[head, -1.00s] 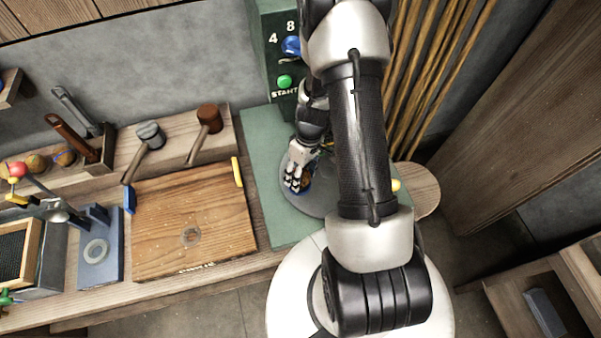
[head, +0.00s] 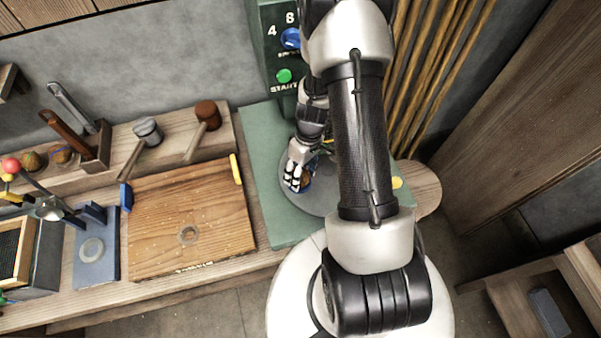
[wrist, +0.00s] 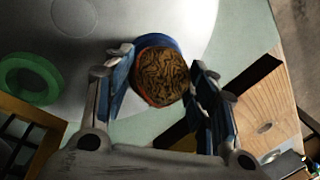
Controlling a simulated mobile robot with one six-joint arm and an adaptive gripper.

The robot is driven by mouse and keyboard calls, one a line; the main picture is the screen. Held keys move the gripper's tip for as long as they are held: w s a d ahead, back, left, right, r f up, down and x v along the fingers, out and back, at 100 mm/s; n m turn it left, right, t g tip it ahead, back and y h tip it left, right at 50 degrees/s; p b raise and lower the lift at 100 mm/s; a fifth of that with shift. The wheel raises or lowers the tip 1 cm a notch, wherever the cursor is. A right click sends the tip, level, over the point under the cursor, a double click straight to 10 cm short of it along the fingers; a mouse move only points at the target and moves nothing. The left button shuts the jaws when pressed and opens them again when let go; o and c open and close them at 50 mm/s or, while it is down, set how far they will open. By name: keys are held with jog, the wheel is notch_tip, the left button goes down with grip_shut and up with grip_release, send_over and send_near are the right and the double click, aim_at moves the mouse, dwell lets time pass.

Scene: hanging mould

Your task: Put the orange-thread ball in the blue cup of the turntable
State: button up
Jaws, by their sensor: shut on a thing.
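The ball (wrist: 160,78) is brown with dark winding lines, and an orange-red edge shows at its lower left. My gripper (wrist: 158,84) is shut on it, with one finger on each side. The blue cup (wrist: 146,41) shows as a blue rim just behind the ball; I cannot tell whether the ball touches it or is inside. The grey turntable (wrist: 195,22) lies beyond. In the head view my gripper (head: 298,180) is low over the left part of the turntable (head: 312,203), and it mostly hides ball and cup.
A green ring-shaped cup (wrist: 30,80) is on the turntable. A control panel with a green start button (head: 284,76) stands behind. A wooden board (head: 190,215) lies on the bench to the left, with mallets (head: 208,115) behind it. A yellow piece (head: 397,183) shows right of my arm.

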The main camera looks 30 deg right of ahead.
jog(key=o, duration=1.2)
jog(key=shift+r, duration=0.15)
notch_tip(320, 180, up, 10)
jog(key=shift+f, duration=0.1)
